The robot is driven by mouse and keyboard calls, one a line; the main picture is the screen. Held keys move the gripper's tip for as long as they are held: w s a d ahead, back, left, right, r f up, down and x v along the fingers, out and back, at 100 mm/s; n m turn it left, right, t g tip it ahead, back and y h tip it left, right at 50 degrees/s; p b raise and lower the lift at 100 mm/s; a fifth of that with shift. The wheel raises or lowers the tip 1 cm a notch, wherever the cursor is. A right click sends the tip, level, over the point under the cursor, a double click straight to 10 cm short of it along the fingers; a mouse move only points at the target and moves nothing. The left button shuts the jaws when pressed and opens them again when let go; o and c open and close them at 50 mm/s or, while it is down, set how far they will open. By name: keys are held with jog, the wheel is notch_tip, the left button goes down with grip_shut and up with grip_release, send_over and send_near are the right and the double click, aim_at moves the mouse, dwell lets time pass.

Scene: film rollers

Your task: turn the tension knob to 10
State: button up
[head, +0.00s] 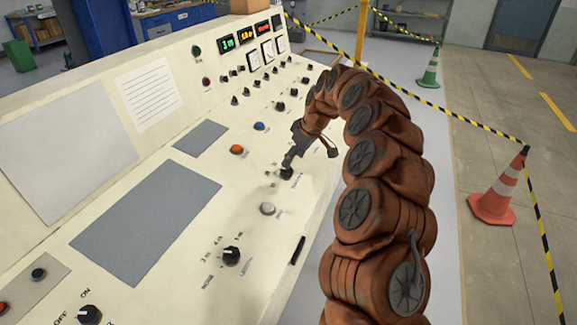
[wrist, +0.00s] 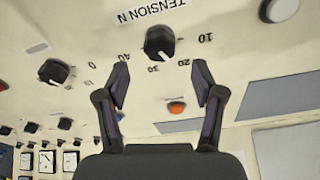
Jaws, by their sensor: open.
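The tension knob (wrist: 160,42) is a black knob on the cream panel, under the label "TENSION N", with 10, 20, 30 and 40 printed around it. Its white mark points down in the wrist view, toward the 20–30 side; the exact value is hard to tell. The 10 lies to its right there. My gripper (wrist: 160,82) is open, its two dark fingers spread below the knob in that view, with nothing between the tips. In the head view my gripper (head: 289,160) is at the knob (head: 285,173) and partly hides it; contact cannot be told.
Near the knob are a white button (head: 267,209), an orange button (head: 237,149), a blue button (head: 259,126) and another black selector knob (head: 231,256). Several small knobs line the panel behind. A traffic cone (head: 496,190) and striped tape stand right of my arm.

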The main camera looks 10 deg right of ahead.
aim_at(287, 171)
jog(key=p+x, duration=0.1)
jog(key=x, duration=0.4)
jog(key=shift+w+a+f, duration=0.1)
jog(key=shift+f, duration=0.3)
jog(key=shift+c, duration=0.3)
jog(key=c, duration=1.1)
